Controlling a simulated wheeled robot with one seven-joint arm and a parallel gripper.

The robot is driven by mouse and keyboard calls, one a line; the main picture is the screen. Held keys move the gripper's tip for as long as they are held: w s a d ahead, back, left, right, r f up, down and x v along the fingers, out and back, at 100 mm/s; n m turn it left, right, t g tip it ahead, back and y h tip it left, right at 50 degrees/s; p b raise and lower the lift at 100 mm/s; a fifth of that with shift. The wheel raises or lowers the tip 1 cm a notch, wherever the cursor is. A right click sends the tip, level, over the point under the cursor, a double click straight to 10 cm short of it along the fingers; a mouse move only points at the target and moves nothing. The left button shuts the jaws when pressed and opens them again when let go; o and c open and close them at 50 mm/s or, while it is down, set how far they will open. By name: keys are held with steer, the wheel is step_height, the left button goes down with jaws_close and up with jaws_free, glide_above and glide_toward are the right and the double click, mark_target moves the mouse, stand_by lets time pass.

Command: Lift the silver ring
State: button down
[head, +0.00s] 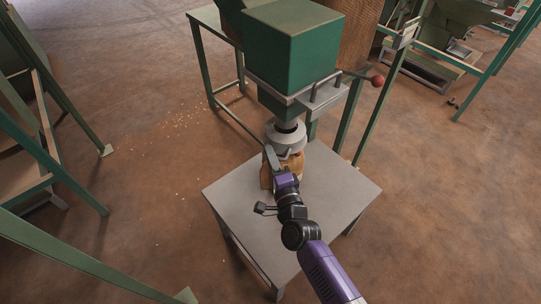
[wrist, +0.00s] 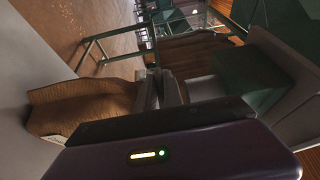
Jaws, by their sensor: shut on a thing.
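The silver ring (head: 284,136) sits around the spout under the green hopper (head: 292,50), just above a brown paper bag (head: 266,174). The bag stands upright on the grey table (head: 238,208) and also shows at the left of the wrist view (wrist: 85,106). My gripper (head: 271,157) reaches in from the front, its fingers at the near left edge of the ring. In the wrist view the fingers (wrist: 163,90) are close together, between the bag and the spout area. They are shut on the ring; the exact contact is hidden.
A lever with a red knob (head: 378,81) sticks out to the right of the hopper. Green frame legs (head: 205,65) stand behind the table. Another green frame (head: 45,150) is at the left. The table's right side is bare. Small pale bits lie on the floor.

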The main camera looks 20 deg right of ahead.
stand_by(0.8)
step_height(320, 180, up, 8)
steer(key=p, duration=0.7)
steer(key=shift+r, duration=0.15)
steer(key=c, duration=1.5)
jaws_free()
steer(key=shift+s+f, duration=0.2)
steer(key=shift+s, duration=0.05)
steer(key=s, duration=0.7)
steer(key=shift+s+a, duration=0.15)
steer(key=shift+a, duration=0.15)
